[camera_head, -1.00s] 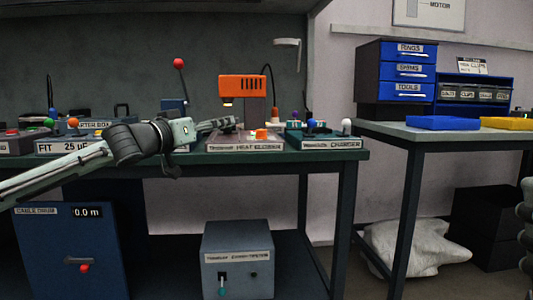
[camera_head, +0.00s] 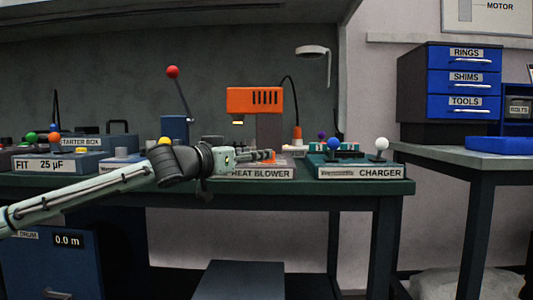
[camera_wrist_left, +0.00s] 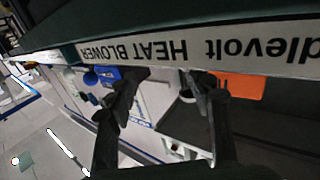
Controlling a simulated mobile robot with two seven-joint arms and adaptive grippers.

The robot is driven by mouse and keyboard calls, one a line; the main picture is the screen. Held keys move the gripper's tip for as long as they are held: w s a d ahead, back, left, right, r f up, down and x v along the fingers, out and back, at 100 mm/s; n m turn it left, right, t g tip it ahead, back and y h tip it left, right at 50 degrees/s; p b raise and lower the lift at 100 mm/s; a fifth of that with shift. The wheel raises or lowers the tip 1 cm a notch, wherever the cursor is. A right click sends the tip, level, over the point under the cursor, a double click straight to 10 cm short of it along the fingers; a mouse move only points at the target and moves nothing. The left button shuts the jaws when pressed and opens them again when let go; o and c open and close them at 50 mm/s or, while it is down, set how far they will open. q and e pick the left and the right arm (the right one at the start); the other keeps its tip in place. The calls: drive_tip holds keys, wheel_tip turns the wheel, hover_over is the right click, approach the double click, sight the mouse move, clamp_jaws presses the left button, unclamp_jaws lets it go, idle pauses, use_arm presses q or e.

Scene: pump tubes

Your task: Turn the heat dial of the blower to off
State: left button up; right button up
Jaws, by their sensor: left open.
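The heat blower's orange housing (camera_head: 254,100) stands above its base, whose front carries the HEAT BLOWER label (camera_head: 262,173). A small orange part (camera_head: 268,156), possibly the heat dial, shows low over the base beside my fingertips. My left gripper (camera_head: 256,156) is open, just above the base's front; I cannot tell whether it touches the orange part. In the left wrist view, the label (camera_wrist_left: 140,50) appears upside down across the top, and my open fingers (camera_wrist_left: 160,92) point towards it. An orange surface (camera_wrist_left: 240,86) shows right of them. The dial's setting cannot be read. My right gripper is out of view.
The charger (camera_head: 365,172), with blue and white knobs, stands right of the blower. A red-tipped lever (camera_head: 173,72) rises behind my arm at the left. A lamp (camera_head: 313,51) overhangs the bench. A blue drawer cabinet (camera_head: 464,82) stands on the right table.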

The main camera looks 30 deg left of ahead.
use_arm(q)
drive_tip(key=w, duration=0.5)
drive_tip(key=shift+d, duration=0.1)
drive_tip(key=shift+p, duration=0.3)
drive_tip(key=c, duration=1.2)
